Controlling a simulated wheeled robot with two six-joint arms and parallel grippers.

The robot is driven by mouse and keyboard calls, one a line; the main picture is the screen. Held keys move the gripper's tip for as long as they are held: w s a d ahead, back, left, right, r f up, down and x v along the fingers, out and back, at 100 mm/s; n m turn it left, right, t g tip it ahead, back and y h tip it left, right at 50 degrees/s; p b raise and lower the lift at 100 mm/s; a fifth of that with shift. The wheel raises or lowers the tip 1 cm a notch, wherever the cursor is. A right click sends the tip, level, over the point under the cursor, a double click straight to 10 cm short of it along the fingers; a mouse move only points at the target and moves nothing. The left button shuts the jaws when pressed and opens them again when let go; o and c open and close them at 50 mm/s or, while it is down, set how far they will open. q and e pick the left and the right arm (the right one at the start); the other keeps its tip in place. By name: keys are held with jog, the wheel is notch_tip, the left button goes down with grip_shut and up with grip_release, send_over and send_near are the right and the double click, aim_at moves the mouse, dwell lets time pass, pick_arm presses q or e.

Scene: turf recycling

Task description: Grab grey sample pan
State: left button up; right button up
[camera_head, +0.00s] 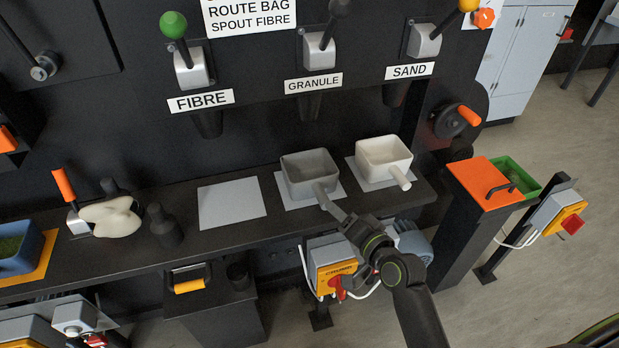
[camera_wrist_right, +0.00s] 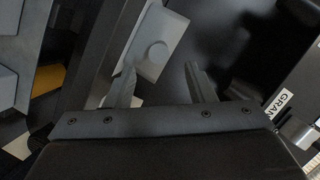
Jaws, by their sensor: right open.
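The grey sample pan (camera_head: 309,168) sits on a white pad (camera_head: 341,190) on the black shelf, under the GRANULE spout. Its short handle (camera_head: 321,193) points toward me. My right gripper (camera_head: 330,204) is at the handle's near end; in the head view I cannot tell whether it touches. My left gripper is not in view.
A white pan (camera_head: 383,156) stands on its own pad to the right. An empty pad (camera_head: 231,203) lies to the left. An orange-lidded box (camera_head: 482,182) is at the right.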

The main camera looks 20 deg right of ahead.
aim_at(321, 194)
jog(key=x, duration=0.4)
jog(key=shift+w+a, duration=0.1)
jog(key=shift+w, duration=0.15)
jog(key=shift+w+p, duration=0.55)
jog(key=shift+w, duration=0.05)
jog(key=shift+p+x, duration=0.35)
jog(key=shift+x, duration=1.7)
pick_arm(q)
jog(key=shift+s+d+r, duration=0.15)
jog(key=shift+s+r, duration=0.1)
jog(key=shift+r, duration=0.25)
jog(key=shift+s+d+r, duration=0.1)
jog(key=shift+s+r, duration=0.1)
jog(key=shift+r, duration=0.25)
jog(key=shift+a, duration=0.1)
pick_arm(e)
grip_shut()
